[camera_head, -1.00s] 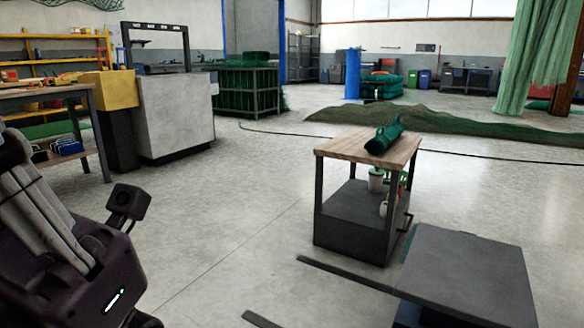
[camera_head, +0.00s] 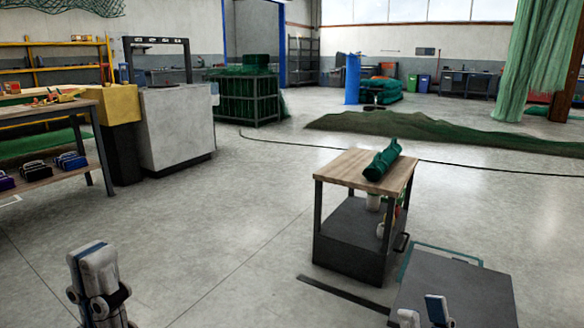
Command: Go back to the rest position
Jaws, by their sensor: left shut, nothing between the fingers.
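My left gripper (camera_head: 93,252) stands at the lower left of the head view, over bare floor. Its pale fingers point up and are closed together, with a blue band at the tips and nothing between them. My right gripper (camera_head: 424,313) shows only as pale and blue tips at the bottom edge, in front of a dark grey flat top. The rest of it is cut off by the frame, and its opening is unclear. Both grippers are clear of the small cart.
A wood-topped cart (camera_head: 333,165) carries a rolled green net (camera_head: 383,160). A dark grey flat top (camera_head: 465,285) lies in front of it. A workbench (camera_head: 85,105) and a grey cabinet (camera_head: 180,125) stand at left. The floor between is open.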

